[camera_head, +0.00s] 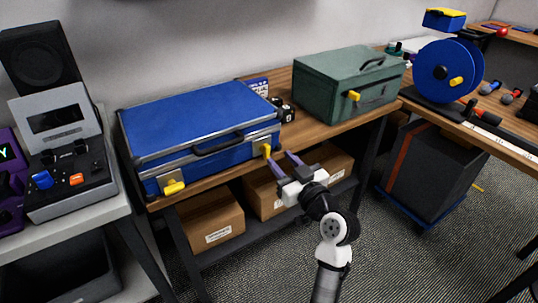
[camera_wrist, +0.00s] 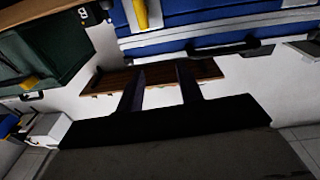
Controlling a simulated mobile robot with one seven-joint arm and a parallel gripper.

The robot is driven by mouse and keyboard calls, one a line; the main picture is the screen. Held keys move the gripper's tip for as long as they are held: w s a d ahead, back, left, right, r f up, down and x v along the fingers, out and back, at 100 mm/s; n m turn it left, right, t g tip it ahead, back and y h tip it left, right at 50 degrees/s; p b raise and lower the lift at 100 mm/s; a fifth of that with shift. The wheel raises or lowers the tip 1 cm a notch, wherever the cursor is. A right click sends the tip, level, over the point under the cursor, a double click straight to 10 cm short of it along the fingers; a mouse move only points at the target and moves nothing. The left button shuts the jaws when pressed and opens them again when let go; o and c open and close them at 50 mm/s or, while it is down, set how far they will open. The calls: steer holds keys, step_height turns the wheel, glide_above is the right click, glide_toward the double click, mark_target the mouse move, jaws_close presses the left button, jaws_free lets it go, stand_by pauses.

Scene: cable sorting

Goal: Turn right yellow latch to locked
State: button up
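The blue case (camera_head: 200,118) lies closed on the wooden bench, its dark handle on the front. Its right yellow latch (camera_head: 266,150) stands upright at the right end of the front. The left yellow latch (camera_head: 173,187) lies sideways. My gripper (camera_head: 279,158) has its two purple fingers spread and empty, just in front of and slightly right of the right latch. In the wrist view, which is turned over, the fingers (camera_wrist: 160,73) point toward the case (camera_wrist: 215,15). The yellow latch (camera_wrist: 141,14) is beyond the fingertips, near the top edge. No contact shows.
A green toolbox (camera_head: 340,85) with a yellow latch stands right of the case on the bench (camera_head: 310,128). Cardboard boxes (camera_head: 211,222) sit on the shelf below. A grey control panel (camera_head: 70,180) is at left, and a blue spool (camera_head: 445,70) at right.

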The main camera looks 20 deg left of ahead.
mark_target(269, 150)
steer(key=d+f+g, duration=0.1)
steer(key=d+f, duration=0.3)
steer(key=p+x, duration=0.3)
steer(key=x, duration=0.8)
steer(key=shift+w+a, duration=0.1)
steer(key=shift+a, duration=0.25)
steer(key=shift+w+a+f+p, duration=0.15)
steer(key=shift+w+a+p, duration=0.15)
steer(key=shift+w+a, duration=0.2)
steer(key=shift+c, duration=0.5)
jaws_close()
